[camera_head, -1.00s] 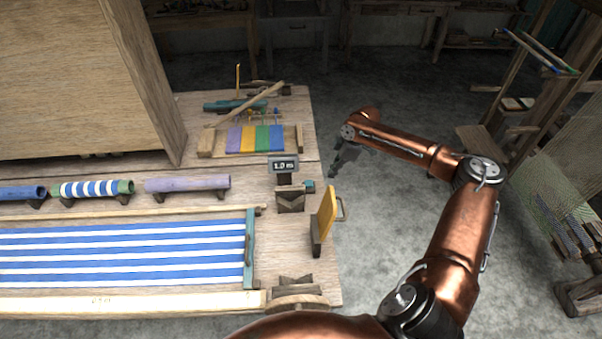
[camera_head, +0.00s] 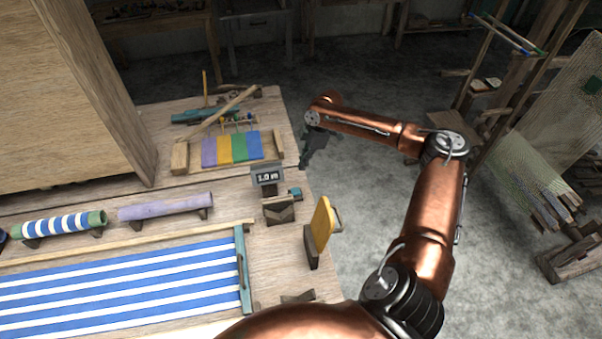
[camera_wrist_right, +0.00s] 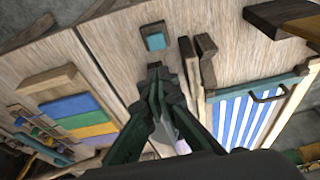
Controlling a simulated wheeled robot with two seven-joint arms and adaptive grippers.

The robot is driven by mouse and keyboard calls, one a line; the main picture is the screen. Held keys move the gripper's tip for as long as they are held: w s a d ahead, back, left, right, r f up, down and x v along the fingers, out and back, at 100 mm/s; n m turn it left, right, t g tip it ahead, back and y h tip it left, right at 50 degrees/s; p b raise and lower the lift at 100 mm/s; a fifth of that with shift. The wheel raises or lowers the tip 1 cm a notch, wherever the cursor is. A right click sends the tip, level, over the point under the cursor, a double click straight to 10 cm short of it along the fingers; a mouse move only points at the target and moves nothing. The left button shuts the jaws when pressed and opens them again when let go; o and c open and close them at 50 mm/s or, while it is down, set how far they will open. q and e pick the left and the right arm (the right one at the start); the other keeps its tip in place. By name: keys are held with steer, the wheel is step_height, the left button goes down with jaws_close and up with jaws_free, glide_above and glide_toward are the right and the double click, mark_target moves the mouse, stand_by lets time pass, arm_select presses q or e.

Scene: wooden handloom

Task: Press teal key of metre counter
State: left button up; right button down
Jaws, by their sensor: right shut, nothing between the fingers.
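The metre counter (camera_head: 267,176) stands near the right edge of the wooden table, its small screen reading about 1.0 m. Its teal key (camera_head: 295,193) sits just right of its base. In the right wrist view the teal key (camera_wrist_right: 156,41) is a small square on a dark block, just beyond the fingertips. My right gripper (camera_head: 306,164) hangs beyond the key, near the table's right edge, and appears apart from it. In the wrist view its fingers (camera_wrist_right: 155,71) are together and empty. My left gripper is out of view.
A yellow upright panel with a handle (camera_head: 322,224) stands nearer on the table's right edge. Coloured strips (camera_head: 232,149) lie behind the counter. Striped blue cloth (camera_head: 120,285) and a lilac roll (camera_head: 165,206) lie left. Open floor (camera_head: 375,210) is right.

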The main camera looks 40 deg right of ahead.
glide_above(295, 191)
steer(key=d, duration=0.1)
steer(key=f, duration=0.6)
steer(key=shift+s+d+f, duration=0.1)
steer(key=shift+s+f, duration=0.25)
steer(key=shift+s, duration=0.05)
steer(key=x, duration=0.4)
steer(key=shift+s+d+f+b, duration=0.25)
steer(key=shift+d+f+b, duration=0.05)
steer(key=shift+f, duration=0.65)
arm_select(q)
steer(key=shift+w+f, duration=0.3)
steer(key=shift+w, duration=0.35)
